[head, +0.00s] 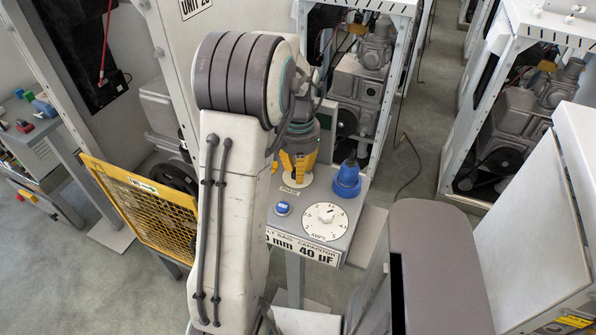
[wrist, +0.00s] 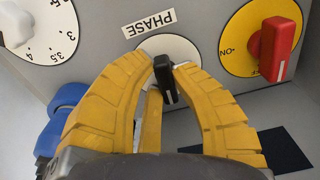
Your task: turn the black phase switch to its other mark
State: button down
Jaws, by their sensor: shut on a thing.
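The black phase switch (wrist: 167,77) sits on a round white plate (wrist: 180,47) under the "PHASE" label (wrist: 149,24), which reads upside down in the wrist view. The switch's white line faces the lower part of that view, tilted slightly right. My gripper (wrist: 163,67) has its yellow fingers closed on both sides of the switch. In the head view my gripper (head: 297,170) reaches down to the panel top (head: 352,213) behind the label, and the switch itself is hidden there. The marks on the switch's plate are covered or cannot be read.
A red switch on a yellow disc (wrist: 235,40) stands close to the right of my fingers in the wrist view. The panel also bears an "AMPS" dial (head: 323,221), a blue button (head: 282,208) and a blue connector (head: 347,181). A yellow mesh guard (head: 145,208) stands left.

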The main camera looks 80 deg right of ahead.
jog(key=n, duration=0.4)
jog(key=shift+s+f+n+b, duration=0.1)
jog(key=shift+s+n+b, duration=0.05)
jog(key=shift+n+b, duration=0.2)
jog(key=shift+d+n, duration=0.15)
jog(key=shift+n, duration=2.4)
jog(key=shift+b, duration=0.3)
jog(key=c, duration=1)
grip_release()
jog(key=shift+c, duration=0.2)
jog(key=shift+d+r, duration=0.1)
jog(key=shift+r, duration=0.1)
notch_tip(320, 180, up, 12)
jog(key=shift+f, duration=0.1)
